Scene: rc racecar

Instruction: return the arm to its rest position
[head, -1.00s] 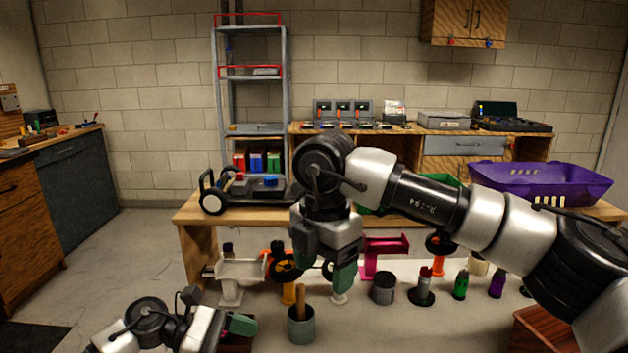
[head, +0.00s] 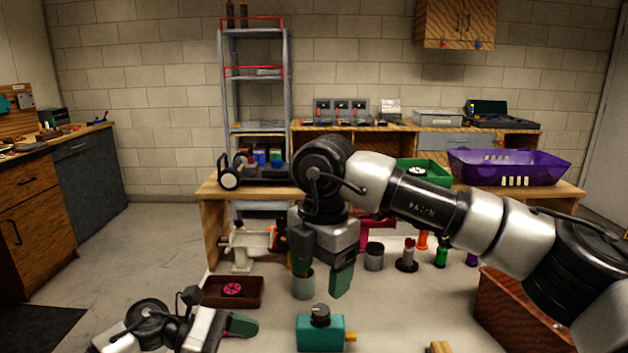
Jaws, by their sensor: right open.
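My right arm (head: 430,203) reaches in from the right, across the middle of the head view. Its gripper (head: 321,273) points down with its green fingers apart and nothing between them. It hangs in front of the grey-green cup (head: 303,287), which it partly covers. My left gripper (head: 238,325) is low at the left, near the brown tray (head: 212,297). One green finger of it shows, and its opening cannot be made out.
A teal box with a black knob (head: 320,332) stands on the near white table. The brown tray holds a pink wheel (head: 232,289). A wooden box (head: 510,312) stands at right, below my right arm. A purple basket (head: 510,167) and green bin (head: 424,172) are behind.

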